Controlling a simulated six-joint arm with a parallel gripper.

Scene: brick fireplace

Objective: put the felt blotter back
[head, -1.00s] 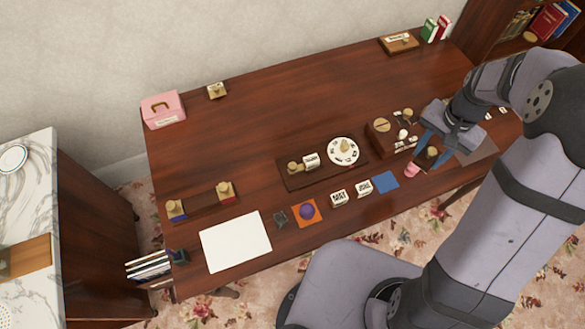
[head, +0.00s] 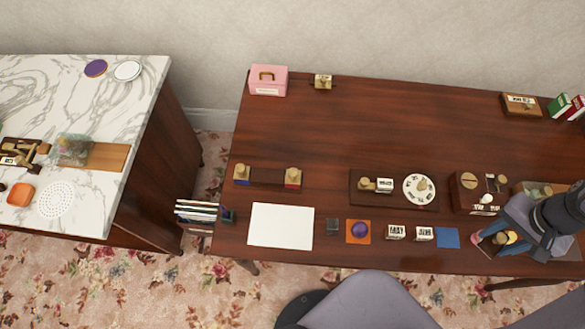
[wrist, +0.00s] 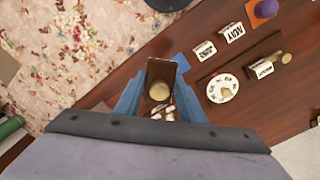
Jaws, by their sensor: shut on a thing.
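My gripper (head: 500,240) is low over the front right of the desk in the head view. In the wrist view its blue fingers (wrist: 160,90) are shut on a dark brown block with a pale round knob (wrist: 159,91), which looks like the blotter. Whether the block touches the desk I cannot tell. Its felt does not show. A flat blue square (head: 447,237) lies left of my gripper, and a small pink thing (head: 476,238) is close beside the fingers.
Left of my gripper are lettered blocks (head: 396,232), an orange square with a purple ball (head: 358,231) and white paper (head: 280,226). Behind are a brown tray with a white dial (head: 420,188) and a wooden box (head: 465,196). The desk's back middle is clear.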

